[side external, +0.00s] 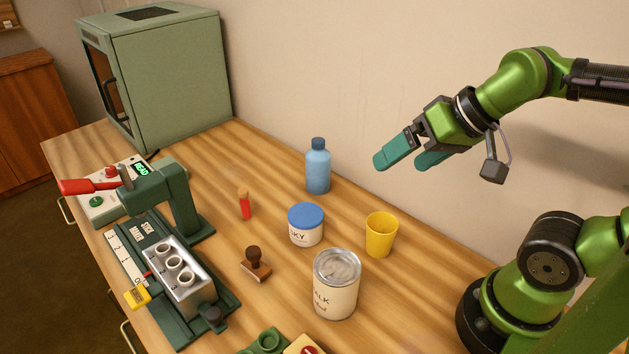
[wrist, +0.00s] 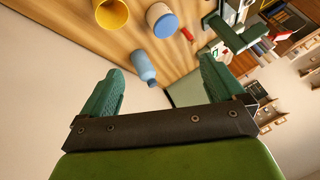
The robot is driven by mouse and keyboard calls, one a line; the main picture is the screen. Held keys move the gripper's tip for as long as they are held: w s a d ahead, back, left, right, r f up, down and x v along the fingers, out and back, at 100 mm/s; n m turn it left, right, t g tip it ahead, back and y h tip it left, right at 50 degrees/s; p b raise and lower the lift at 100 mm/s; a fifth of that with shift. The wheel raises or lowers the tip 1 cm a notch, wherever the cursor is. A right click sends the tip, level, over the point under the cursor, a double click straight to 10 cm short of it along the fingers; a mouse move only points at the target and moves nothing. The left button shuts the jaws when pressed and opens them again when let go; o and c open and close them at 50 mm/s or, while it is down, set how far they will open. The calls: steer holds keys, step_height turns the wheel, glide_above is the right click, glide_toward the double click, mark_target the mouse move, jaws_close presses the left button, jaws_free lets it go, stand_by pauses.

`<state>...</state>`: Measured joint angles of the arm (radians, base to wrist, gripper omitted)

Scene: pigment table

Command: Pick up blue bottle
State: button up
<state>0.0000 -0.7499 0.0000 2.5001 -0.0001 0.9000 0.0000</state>
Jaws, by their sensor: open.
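The blue bottle (side external: 318,170) stands upright on the wooden table near the back wall in the side view. It has a darker blue cap. In the wrist view the blue bottle (wrist: 143,66) shows beyond and between my fingers, nearer the left one. My gripper (side external: 405,158) has teal fingers and hangs in the air to the right of the bottle, above the table. It is open, and its fingers (wrist: 158,82) are wide apart with nothing between them. It does not touch the bottle.
A blue-lidded jar (side external: 306,226), a yellow cup (side external: 381,236) and a chalk can (side external: 337,286) stand in front of the bottle. A red stick (side external: 244,205), a stamp (side external: 255,266) and a green press (side external: 168,196) lie further left. A green cabinet (side external: 165,80) stands behind.

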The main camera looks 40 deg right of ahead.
steer(key=n+g, duration=0.1)
steer(key=n, duration=0.5)
glide_toward(315, 150)
steer(key=shift+h, duration=0.4)
steer(key=x, duration=1.1)
steer(key=shift+w+d+f, duration=0.15)
steer(key=shift+w+d, duration=0.15)
steer(key=shift+w, duration=0.05)
steer(key=shift+c, duration=0.2)
